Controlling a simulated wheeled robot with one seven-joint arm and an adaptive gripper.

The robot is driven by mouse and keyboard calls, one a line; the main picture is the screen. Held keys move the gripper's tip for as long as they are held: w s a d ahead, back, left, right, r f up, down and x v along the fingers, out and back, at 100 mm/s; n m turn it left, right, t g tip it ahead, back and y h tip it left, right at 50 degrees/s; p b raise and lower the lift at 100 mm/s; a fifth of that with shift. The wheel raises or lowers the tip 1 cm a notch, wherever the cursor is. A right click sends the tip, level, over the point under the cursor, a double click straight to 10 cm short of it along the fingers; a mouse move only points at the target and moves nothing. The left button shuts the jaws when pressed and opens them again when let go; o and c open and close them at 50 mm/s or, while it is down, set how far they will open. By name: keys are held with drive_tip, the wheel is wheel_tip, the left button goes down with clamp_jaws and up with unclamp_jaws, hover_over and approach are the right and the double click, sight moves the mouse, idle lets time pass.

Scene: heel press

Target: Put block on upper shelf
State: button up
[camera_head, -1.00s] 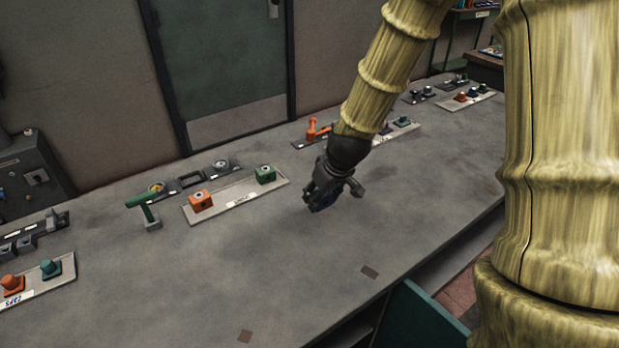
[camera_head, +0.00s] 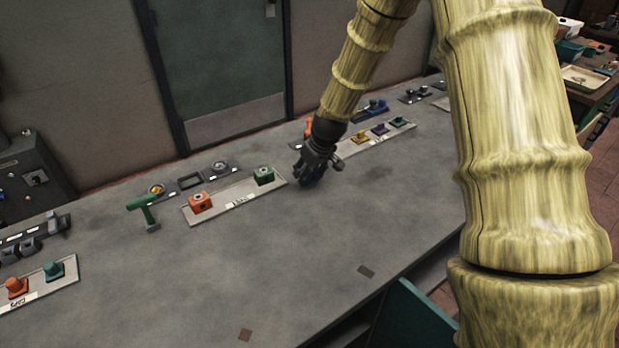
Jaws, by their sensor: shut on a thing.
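My gripper (camera_head: 316,170) is low over the grey bench, just right of the labelled tray with an orange block (camera_head: 200,202) and a green block (camera_head: 264,175). It is shut on a dark blue block (camera_head: 312,179), which is mostly hidden by the fingers. I cannot tell whether the blue block touches the bench top. No upper shelf can be made out clearly in this view.
A green-handled tool (camera_head: 146,210) stands left of the tray (camera_head: 236,203). Another tray (camera_head: 22,297) with coloured pieces lies at the lower left. A tray with yellow, purple and green pieces (camera_head: 380,130) lies behind right. The bench's middle (camera_head: 270,255) is clear.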

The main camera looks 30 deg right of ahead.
drive_tip(key=shift+f, duration=1.35)
drive_tip(key=shift+f, duration=0.1)
drive_tip(key=o, duration=1.2)
